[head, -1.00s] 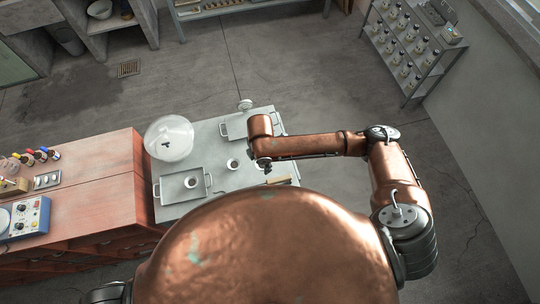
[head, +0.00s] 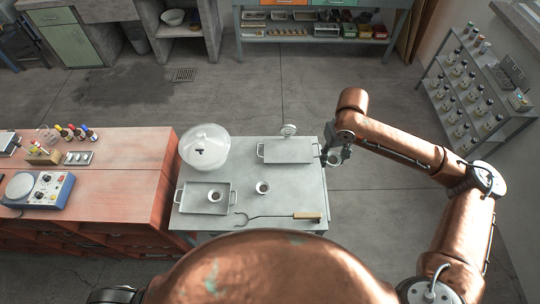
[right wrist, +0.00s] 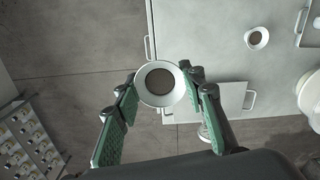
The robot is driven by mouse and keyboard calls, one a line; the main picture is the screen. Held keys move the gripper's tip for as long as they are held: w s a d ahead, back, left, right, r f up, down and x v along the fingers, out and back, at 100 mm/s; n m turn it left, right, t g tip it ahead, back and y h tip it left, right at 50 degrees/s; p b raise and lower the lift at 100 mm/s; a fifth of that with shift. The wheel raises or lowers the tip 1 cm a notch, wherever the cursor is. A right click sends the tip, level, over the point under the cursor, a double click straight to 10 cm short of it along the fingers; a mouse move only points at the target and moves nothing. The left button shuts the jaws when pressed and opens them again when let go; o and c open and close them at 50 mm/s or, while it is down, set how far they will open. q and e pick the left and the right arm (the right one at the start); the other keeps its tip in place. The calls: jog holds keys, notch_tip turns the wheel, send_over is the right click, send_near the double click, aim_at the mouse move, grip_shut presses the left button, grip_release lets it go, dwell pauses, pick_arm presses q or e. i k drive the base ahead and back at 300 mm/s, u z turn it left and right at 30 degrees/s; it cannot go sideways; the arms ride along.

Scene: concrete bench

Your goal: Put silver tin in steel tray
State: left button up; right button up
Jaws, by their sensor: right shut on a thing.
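My right gripper (head: 338,152) is shut on a small round silver tin (head: 335,160) with a brown inside. The right wrist view shows the tin (right wrist: 143,96) between the green-padded fingers (right wrist: 160,90), upright with its mouth towards the camera. It is held at the bench's right edge, beside a flat grey tray with two handles (head: 289,151). A second grey tray (head: 190,205) at the front left holds a similar small cup (head: 214,196). Another similar cup (head: 262,188) stands on the bench between the trays. My left gripper is out of view.
The pale bench (head: 240,165) also carries a clear glass dome (head: 205,145), a wooden-handled hooked tool (head: 285,216) and a small dial (head: 288,130) behind the back tray. A red wooden bench (head: 120,190) adjoins on the left.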

aim_at(195, 197)
jog(key=u, duration=0.5)
jog(key=k, duration=0.6)
jog(key=u, duration=1.25)
jog(key=i, duration=0.75)
jog(key=z, duration=0.05)
